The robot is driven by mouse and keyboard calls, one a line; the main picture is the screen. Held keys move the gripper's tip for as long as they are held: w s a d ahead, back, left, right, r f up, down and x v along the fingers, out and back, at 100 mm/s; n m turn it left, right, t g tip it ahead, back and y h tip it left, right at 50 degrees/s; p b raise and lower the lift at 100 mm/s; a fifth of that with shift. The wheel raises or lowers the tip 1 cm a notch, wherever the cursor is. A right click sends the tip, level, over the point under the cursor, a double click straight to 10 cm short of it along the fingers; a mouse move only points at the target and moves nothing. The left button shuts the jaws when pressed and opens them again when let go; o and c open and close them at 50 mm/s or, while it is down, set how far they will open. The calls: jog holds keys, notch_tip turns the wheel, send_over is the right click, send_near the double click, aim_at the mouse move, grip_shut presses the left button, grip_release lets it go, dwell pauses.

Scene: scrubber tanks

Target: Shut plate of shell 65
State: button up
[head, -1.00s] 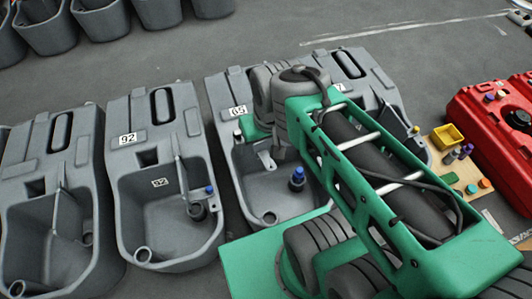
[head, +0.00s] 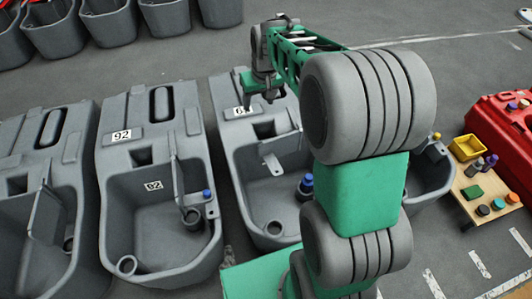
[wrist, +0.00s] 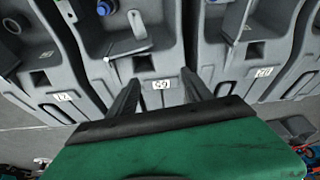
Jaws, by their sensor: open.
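Shell 65 (head: 228,100) is a grey tank in the middle of the head view, partly behind my arm. Its label is partly covered by my gripper there and shows upside down in the wrist view (wrist: 161,85). Its plate (head: 271,163) is a small grey flap at the inner back of the basin, standing out over the hollow; it also shows in the wrist view (wrist: 128,47). My gripper (head: 262,98) is above the back part of the shell, near the label. In the wrist view its open fingers (wrist: 157,84) straddle the label's place, with nothing between them.
Shell 92 (head: 107,165) stands close on the left, its plate (head: 176,158) upright. A blue-capped fitting (head: 306,186) rises in shell 65's basin. A small wooden table (head: 467,195) with a yellow bin (head: 466,147) and a red tank (head: 480,115) are at the right.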

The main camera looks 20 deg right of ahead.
jog(key=w+d+f+b, duration=0.2)
jog(key=w+f, duration=0.2)
jog(key=f, duration=0.3)
jog(key=w+d+f+b, duration=0.2)
jog(key=w+f+b, duration=0.1)
jog(key=f, duration=0.4)
jog(key=w+d+f+b, duration=0.2)
jog(key=w+f, duration=0.3)
jog(key=f, duration=0.2)
jog(key=shift+w+d+f+b, duration=0.15)
jog(key=shift+w+b, duration=0.2)
jog(key=shift+w, duration=0.05)
jog(key=c, duration=0.6)
jog(key=shift+w+d+f, duration=0.1)
jog(key=shift+w+f, duration=0.1)
jog(key=shift+c, duration=0.8)
jog(key=shift+w+f, duration=0.1)
jog(key=shift+f, duration=0.25)
jog(key=shift+c, duration=0.8)
jog(key=b+x, duration=0.3)
jog(key=x, duration=0.6)
grip_shut()
jog(key=s, duration=0.3)
jog(key=shift+s+f+b, duration=0.2)
jog(key=shift+s+b, duration=0.15)
jog(key=shift+n, duration=0.3)
